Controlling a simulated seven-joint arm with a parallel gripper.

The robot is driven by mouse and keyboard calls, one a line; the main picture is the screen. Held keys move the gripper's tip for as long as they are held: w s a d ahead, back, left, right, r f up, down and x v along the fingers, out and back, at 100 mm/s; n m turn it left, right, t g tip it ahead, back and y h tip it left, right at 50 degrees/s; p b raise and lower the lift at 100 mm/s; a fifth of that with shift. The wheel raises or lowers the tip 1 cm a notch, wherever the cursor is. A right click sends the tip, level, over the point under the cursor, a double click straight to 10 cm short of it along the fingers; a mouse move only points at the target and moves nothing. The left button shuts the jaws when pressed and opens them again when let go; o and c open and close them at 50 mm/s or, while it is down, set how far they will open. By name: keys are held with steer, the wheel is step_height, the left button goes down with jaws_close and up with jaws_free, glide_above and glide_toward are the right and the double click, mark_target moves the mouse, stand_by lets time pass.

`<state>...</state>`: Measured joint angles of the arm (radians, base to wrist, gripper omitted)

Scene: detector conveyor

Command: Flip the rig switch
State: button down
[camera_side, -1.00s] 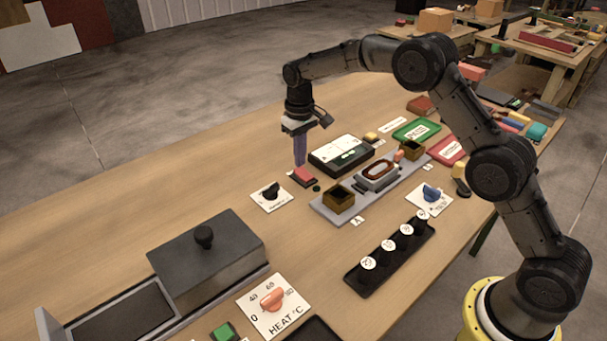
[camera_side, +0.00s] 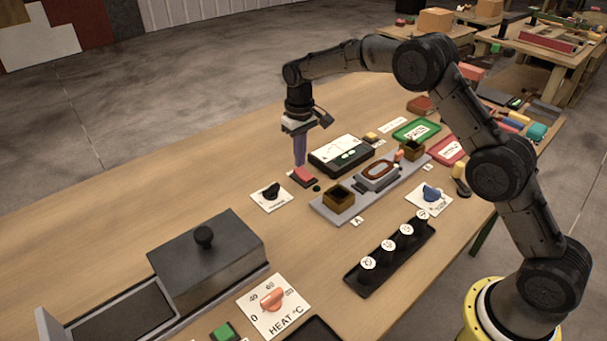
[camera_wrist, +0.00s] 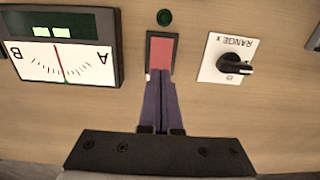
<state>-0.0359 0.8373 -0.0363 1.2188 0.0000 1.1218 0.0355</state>
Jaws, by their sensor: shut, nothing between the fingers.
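The rig switch appears to be a red rocker (camera_side: 305,174) in a dark frame on the table. In the wrist view the red rocker (camera_wrist: 161,53) is straight ahead of the fingertips. My gripper (camera_side: 300,163) points down, with its purple fingers shut and empty. In the wrist view the fingertips of my gripper (camera_wrist: 158,77) overlap the rocker's near edge. I cannot tell whether they touch it. A small dark green lamp (camera_wrist: 165,17) sits just past the switch; it also shows in the side view (camera_side: 316,188).
A meter (camera_wrist: 62,58) with A and B marks and two lit green windows stands beside the switch. A RANGE knob plate (camera_wrist: 217,45) lies on the other side. The rig base (camera_side: 325,207) holds two brown boxes. Bare tabletop (camera_side: 200,170) lies left of the switch.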

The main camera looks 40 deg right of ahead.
mark_target(300, 170)
steer(key=shift+f, duration=1.05)
stand_by(0.9)
steer(key=shift+r, duration=3.55)
